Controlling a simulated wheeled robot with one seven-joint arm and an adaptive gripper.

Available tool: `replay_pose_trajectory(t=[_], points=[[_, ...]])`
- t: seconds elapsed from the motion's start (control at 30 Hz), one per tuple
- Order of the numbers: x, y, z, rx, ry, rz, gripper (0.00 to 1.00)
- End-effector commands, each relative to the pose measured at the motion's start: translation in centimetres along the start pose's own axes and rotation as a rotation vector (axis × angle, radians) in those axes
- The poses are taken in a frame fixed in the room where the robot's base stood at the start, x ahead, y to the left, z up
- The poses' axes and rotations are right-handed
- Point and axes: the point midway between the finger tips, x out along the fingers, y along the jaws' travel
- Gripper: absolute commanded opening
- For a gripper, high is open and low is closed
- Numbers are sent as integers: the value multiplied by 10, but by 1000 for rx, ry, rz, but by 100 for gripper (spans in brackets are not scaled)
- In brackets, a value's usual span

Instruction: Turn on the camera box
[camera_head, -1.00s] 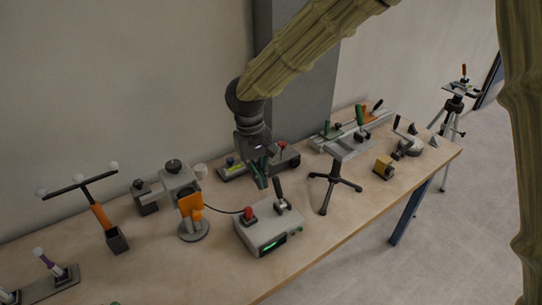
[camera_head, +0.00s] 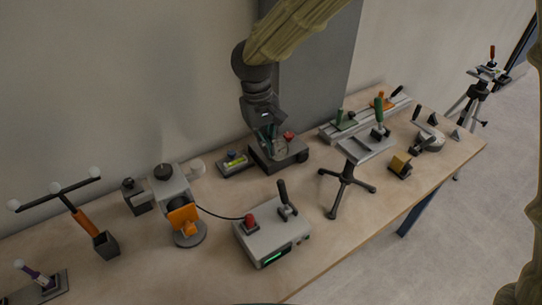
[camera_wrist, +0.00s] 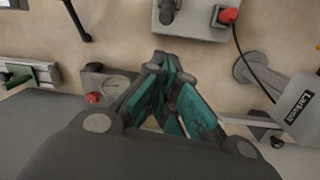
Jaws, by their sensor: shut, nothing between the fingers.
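The grey box (camera_head: 273,238) with a green-lit display stands near the front of the table. A red button (camera_head: 249,222) and an upright black lever (camera_head: 285,197) are on its top. Its cable runs to a grey camera-like device (camera_head: 172,184) on a round stand with an orange part. In the wrist view, the box (camera_wrist: 200,14) is at the top edge, partly cut off, with the red button (camera_wrist: 228,15). My gripper (camera_head: 268,140) is shut and empty. It is behind the grey box, apart from it, near a dark box (camera_head: 280,154) with a red knob.
A small stand (camera_head: 346,180) and a yellow block (camera_head: 400,166) are to the right. A rail with clamps (camera_head: 368,119) lies behind them. A holder with an orange handle (camera_head: 105,244) is at left. Bare table lies in front of the camera-like device.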

Motion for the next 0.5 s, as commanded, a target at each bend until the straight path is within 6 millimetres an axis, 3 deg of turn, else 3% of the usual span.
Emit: replay_pose_trajectory(t=[0.2,0.5], points=[[36,4,-13,0,-16,-9,0],[75,1,-7,-1,-10,-7,0]])
